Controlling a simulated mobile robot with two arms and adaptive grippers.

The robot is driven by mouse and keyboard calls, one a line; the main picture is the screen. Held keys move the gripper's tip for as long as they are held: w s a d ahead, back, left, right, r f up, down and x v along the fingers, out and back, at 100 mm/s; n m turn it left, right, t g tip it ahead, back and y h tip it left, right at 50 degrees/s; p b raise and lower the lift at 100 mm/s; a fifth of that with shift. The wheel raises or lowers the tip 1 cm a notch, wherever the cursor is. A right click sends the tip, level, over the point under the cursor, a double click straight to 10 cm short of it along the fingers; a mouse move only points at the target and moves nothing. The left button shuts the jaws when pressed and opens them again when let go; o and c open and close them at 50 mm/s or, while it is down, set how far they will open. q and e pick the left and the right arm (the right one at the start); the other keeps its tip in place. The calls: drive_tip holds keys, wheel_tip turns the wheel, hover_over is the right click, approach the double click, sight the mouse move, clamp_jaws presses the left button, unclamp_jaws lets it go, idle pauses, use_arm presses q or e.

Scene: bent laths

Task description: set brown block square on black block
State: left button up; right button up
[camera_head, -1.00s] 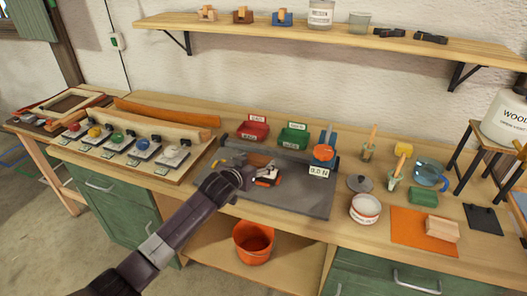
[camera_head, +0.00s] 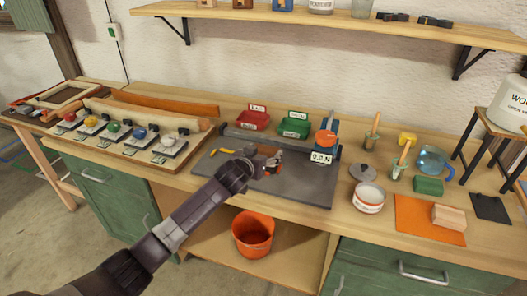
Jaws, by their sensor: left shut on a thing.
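My left gripper (camera_head: 272,164) reaches over the dark grey plate (camera_head: 300,188) in the middle of the bench. It is shut on the brown block (camera_head: 268,150), which shows only in part behind the fingers. I cannot make out a separate black block there; the gripper and wrist cover that part of the plate. I cannot tell whether the brown block touches anything beneath it. My right gripper is not in view.
A dark bar runs along the plate's back edge, with a gauge (camera_head: 321,157) reading about 0.0 N at its right. Red (camera_head: 253,119) and green (camera_head: 294,125) trays stand behind. A yellow angle piece (camera_head: 222,151) lies left. A tan block (camera_head: 449,216) sits on an orange mat (camera_head: 412,222).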

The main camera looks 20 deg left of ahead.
use_arm(q)
drive_tip(key=shift+f+b, duration=0.3)
drive_tip(key=shift+f, duration=0.25)
idle(0.4)
drive_tip(key=o, duration=1.3)
drive_tip(key=shift+c, duration=0.2)
drive_tip(key=shift+s, duration=0.1)
